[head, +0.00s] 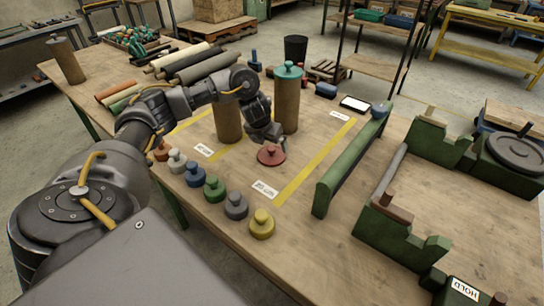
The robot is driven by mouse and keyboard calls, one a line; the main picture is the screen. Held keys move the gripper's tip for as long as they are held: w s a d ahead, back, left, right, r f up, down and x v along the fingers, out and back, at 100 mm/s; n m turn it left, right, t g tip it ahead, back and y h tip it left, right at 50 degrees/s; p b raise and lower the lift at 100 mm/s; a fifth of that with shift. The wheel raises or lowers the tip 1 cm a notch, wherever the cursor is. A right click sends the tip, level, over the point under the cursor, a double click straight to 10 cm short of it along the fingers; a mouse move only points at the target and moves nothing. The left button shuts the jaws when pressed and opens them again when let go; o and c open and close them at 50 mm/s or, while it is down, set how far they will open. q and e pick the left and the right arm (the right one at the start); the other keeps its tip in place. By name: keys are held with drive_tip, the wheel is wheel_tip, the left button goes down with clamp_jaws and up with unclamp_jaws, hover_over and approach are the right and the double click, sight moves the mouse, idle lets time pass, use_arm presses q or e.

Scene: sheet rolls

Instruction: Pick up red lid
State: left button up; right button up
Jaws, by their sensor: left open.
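The red lid (271,155) lies flat on the wooden table, knob up, between the yellow tape lines. My left gripper (268,138) is just above it, pointing down, with its fingers close to the knob. It is open and holds nothing that I can see. The gap between fingers and knob is too small to judge. My right gripper is not in view.
Two upright brown rolls (286,103) stand behind the lid, one with a teal lid (288,70). A row of coloured lids, with a yellow one (262,224), lines the near edge. A green rail (345,170) stands at right.

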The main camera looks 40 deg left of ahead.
sight(271, 149)
use_arm(q)
drive_tip(key=shift+d+p+x, duration=0.1)
drive_tip(key=shift+p+x, duration=0.1)
drive_tip(key=shift+x, duration=1.2)
drive_tip(key=shift+d+p+x, duration=0.15)
drive_tip(key=shift+x, duration=1.25)
drive_tip(key=shift+c, duration=0.4)
drive_tip(key=c, duration=0.5)
